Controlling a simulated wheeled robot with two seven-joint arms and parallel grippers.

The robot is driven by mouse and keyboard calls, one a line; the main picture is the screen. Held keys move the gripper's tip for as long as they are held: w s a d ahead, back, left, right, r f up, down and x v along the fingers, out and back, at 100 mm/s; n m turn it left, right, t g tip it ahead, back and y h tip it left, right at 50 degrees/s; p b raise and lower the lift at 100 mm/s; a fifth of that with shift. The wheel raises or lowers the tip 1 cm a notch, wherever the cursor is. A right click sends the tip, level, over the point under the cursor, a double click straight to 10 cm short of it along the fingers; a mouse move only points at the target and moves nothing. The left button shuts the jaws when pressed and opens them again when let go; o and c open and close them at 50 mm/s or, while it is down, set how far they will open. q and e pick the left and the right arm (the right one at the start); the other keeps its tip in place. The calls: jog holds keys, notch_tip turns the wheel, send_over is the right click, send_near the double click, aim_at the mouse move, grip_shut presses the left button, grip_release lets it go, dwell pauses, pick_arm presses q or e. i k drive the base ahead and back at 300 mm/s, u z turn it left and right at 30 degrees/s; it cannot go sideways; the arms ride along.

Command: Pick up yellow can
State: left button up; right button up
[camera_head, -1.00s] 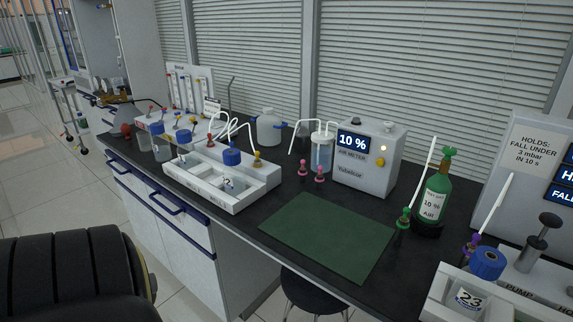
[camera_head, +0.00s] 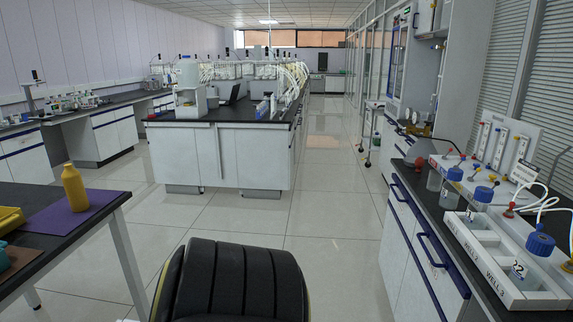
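A yellow can (camera_head: 74,189), shaped like a bottle with a narrow neck, stands upright at the left. It rests on a purple mat (camera_head: 98,207) on a dark-topped table (camera_head: 72,236), near the table's right edge. Neither of my grippers shows in this view, and nothing is touching the can.
A yellow tray-like object (camera_head: 10,219) and a brown mat (camera_head: 16,260) lie left of the can. The right-hand bench holds a white well rack (camera_head: 505,262). A long island bench (camera_head: 238,155) stands ahead. Tiled floor (camera_head: 330,205) lies open between them.

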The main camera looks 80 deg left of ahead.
aim_at(72, 180)
jog(key=u, duration=3.75)
jog(key=k, duration=0.15)
jog(key=z, duration=0.25)
jog(key=i, duration=2.15)
jog(key=u, duration=0.7)
